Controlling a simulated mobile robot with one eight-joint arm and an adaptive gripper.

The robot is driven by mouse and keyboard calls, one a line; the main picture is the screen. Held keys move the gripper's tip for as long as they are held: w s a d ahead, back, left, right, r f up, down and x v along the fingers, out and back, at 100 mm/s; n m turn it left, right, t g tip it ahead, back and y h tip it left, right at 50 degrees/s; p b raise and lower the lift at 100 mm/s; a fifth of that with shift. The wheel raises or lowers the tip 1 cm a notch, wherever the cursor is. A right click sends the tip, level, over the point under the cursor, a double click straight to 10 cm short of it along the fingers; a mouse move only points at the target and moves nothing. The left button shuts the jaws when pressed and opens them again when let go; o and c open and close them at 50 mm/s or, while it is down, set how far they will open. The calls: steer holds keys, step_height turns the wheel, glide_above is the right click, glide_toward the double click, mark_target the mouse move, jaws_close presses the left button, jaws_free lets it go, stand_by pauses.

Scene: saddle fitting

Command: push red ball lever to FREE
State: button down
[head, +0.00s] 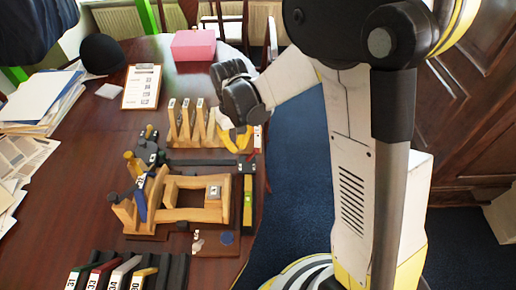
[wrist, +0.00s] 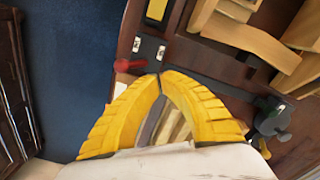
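The red ball lever (wrist: 127,65) shows in the wrist view, just left of my fingertips, with a short red arm pointing right.
A wooden fixture (head: 180,210) stands on the table (head: 110,185) nearer me, with a yellow level (head: 248,205) at its right. A clipboard (head: 142,87) and pink box (head: 193,45) lie farther back. Blue floor (head: 300,150) is clear right of the table.

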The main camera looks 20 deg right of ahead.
stand_by(0.5)
steer(key=shift+s+d, duration=0.15)
steer(key=shift+d, duration=0.4)
step_height(320, 180, up, 7)
steer(key=p, duration=0.5)
stand_by(0.4)
steer(key=s+d+r+m+t, duration=0.1)
steer(key=s+d+r+t, duration=0.2)
steer(key=s+r, duration=0.4)
steer(key=s+d+r+m+t, duration=0.1)
steer(key=s+d+r+t, duration=0.3)
steer(key=s+r, duration=0.3)
steer(key=shift+s+r, duration=0.3)
steer(key=shift+s, duration=0.2)
steer(key=shift+w, duration=0.1)
